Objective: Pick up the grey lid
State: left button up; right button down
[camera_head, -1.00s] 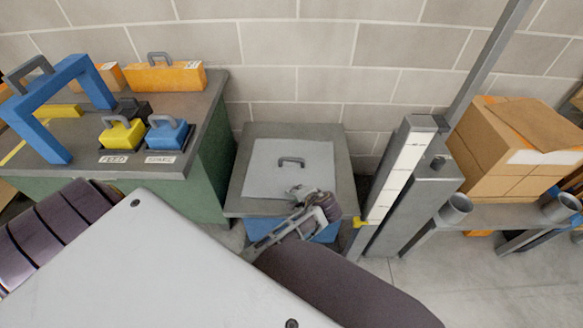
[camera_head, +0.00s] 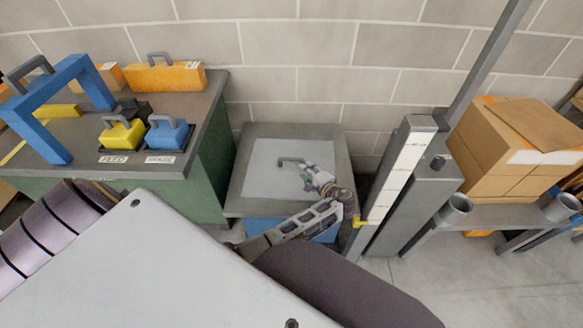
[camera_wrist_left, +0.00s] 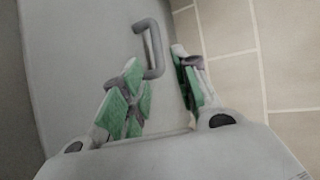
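The grey lid (camera_head: 262,182) is a light grey flat square plate with a dark grey handle (camera_head: 291,160) on top. It lies flat on a dark grey stand (camera_head: 236,198). My left gripper (camera_head: 308,168) is over the lid, close to the right end of the handle. In the left wrist view the lid (camera_wrist_left: 75,70) fills the left and middle, and the handle (camera_wrist_left: 152,35) reaches down toward the gap between the fingertips. The left gripper (camera_wrist_left: 156,60) is open, with green-padded fingers apart. I cannot tell whether it touches the handle. My right gripper is not in view.
Left of the stand is a green bench (camera_head: 205,160) with yellow (camera_head: 122,133) and blue (camera_head: 166,134) handled blocks and a blue frame (camera_head: 42,135). Right of it stands a grey post with a white scale (camera_head: 397,175). Cardboard boxes (camera_head: 505,150) stand further right. A block wall is behind.

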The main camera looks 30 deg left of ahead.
aim_at(293, 160)
pick_arm(q)
jog(key=shift+w+a, duration=0.1)
